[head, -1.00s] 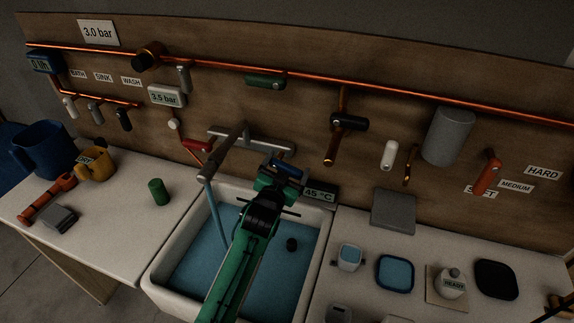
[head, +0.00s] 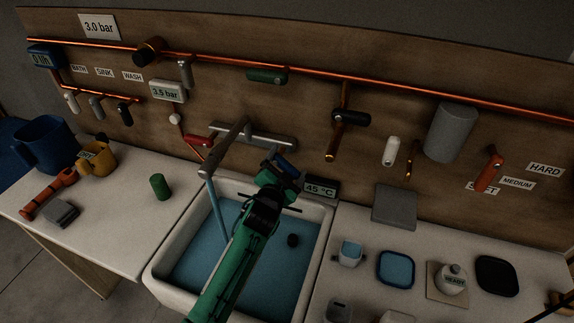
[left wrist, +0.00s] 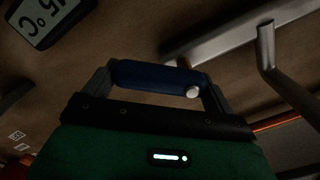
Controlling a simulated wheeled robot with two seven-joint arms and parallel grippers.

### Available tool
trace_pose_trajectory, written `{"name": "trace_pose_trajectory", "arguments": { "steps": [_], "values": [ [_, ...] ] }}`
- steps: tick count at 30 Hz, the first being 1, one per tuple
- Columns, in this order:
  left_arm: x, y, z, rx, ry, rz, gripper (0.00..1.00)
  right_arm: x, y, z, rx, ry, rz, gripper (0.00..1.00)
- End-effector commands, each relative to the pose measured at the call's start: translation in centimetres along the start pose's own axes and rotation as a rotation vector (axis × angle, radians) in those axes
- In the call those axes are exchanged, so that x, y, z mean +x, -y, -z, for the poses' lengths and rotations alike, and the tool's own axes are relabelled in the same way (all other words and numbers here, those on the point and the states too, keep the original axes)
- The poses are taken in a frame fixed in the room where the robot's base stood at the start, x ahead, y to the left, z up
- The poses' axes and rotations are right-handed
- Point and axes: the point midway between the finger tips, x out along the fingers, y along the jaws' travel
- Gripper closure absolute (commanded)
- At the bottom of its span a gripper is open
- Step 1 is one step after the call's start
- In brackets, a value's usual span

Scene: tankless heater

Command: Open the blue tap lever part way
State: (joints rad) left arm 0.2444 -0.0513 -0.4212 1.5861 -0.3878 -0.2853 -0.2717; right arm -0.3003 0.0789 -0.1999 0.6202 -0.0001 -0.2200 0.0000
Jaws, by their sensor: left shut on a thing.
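The blue tap lever (head: 287,164) is at the right end of the grey mixer tap (head: 258,139) on the wooden board, above the sink. My left gripper (head: 281,168) reaches up over the sink and is shut on the lever. In the left wrist view, the blue lever (left wrist: 150,77) lies between the two fingers, with a pale round end near the right finger. In the head view the lever is tilted down to the right, partly hidden by the gripper. The red lever (head: 197,140) is at the tap's left end. Water runs from the spout (head: 216,157).
The white sink (head: 320,240) holds blue water and a small dark round thing. A display (head: 322,188) reading 45 °C stands close right of my left gripper. A green cylinder (head: 160,187) stands on the left counter. Copper pipes (head: 400,86) cross the board above.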

Motion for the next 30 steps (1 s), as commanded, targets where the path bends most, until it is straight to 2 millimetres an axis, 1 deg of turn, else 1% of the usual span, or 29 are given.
{"name": "trace_pose_trajectory", "arguments": {
  "steps": [4,5,6,7,13,17,20,23,30],
  "values": [
    [0.0,0.0,0.0,0.0,-0.001,0.0,0.52,0.0,0.0,0.0,0.0,0.0,0.0,0.64],
    [0.0,0.0,0.0,0.0,-0.001,0.0,0.09,0.0,0.0,0.0,0.0,0.0,0.0,0.64],
    [0.0,0.0,0.0,-0.001,-0.001,0.0,0.01,0.0,0.0,0.0,0.0,0.0,0.0,0.64],
    [0.0,0.0,0.0,-0.001,-0.001,0.0,0.0,0.0,0.0,0.0,0.0,0.0,0.0,0.64],
    [0.0,0.0,0.0,-0.001,0.0,0.0,0.0,0.0,0.0,0.0,0.0,0.0,0.0,0.64],
    [-0.6,-0.1,-0.1,-0.001,-0.001,0.0,0.0,0.2,0.0,0.0,0.0,0.0,0.0,0.64],
    [-1.8,-0.1,-0.2,0.0,0.0,0.0,0.0,0.6,0.0,0.0,0.0,0.0,0.0,0.64],
    [-3.6,-0.2,-0.3,0.0,0.0,0.0,0.0,1.1,0.0,-0.1,0.0,-0.001,0.0,0.64],
    [-8.5,-0.3,-0.3,0.0,0.0,-0.002,0.0,2.3,0.0,-0.2,0.0,0.0,0.0,0.64]
  ]
}}
